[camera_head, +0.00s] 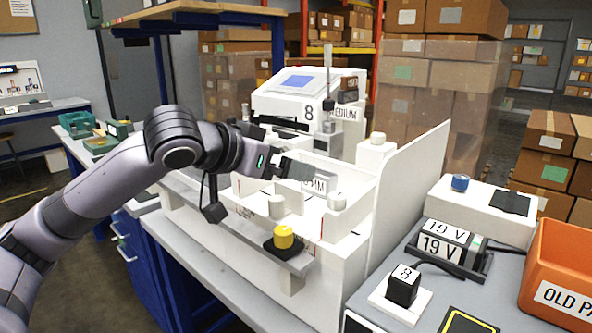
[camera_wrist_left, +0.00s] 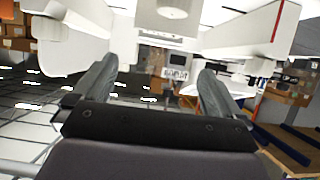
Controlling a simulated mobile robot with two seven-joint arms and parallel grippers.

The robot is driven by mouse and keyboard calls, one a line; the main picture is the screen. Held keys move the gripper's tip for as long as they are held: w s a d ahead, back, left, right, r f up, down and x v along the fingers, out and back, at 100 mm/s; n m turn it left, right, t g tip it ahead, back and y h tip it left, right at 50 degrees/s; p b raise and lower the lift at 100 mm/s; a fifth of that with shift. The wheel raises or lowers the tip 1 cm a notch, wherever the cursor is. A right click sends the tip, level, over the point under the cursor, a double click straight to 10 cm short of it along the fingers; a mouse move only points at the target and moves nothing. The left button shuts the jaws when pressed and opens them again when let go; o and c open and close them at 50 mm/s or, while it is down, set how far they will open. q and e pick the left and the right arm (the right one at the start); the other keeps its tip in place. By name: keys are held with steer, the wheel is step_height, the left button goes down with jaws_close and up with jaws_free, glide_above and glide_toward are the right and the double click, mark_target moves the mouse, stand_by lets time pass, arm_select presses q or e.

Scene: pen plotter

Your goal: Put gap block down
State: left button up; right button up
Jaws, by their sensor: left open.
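A white block labelled "MM" (camera_head: 318,184), which looks like the gap block, stands in the white plotter (camera_head: 371,198) just right of my left fingertips. The rest of its label is hidden. My left gripper (camera_head: 296,169) reaches in from the left above the plotter bed. In the left wrist view the two fingers of the left gripper (camera_wrist_left: 155,88) are spread apart with nothing between them. I cannot tell whether a finger touches the block. My right gripper is not in view.
A tall white panel (camera_head: 408,190) borders the plotter on the right. A yellow knob (camera_head: 284,236) sits at its front. On the grey table at right are "19 V" blocks (camera_head: 443,247), a black "8" cube (camera_head: 403,286) and an orange bin (camera_head: 556,262).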

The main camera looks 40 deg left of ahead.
arm_select(q)
steer(key=shift+v, duration=0.75)
steer(key=shift+s+r, duration=0.1)
steer(key=shift+s, duration=0.2)
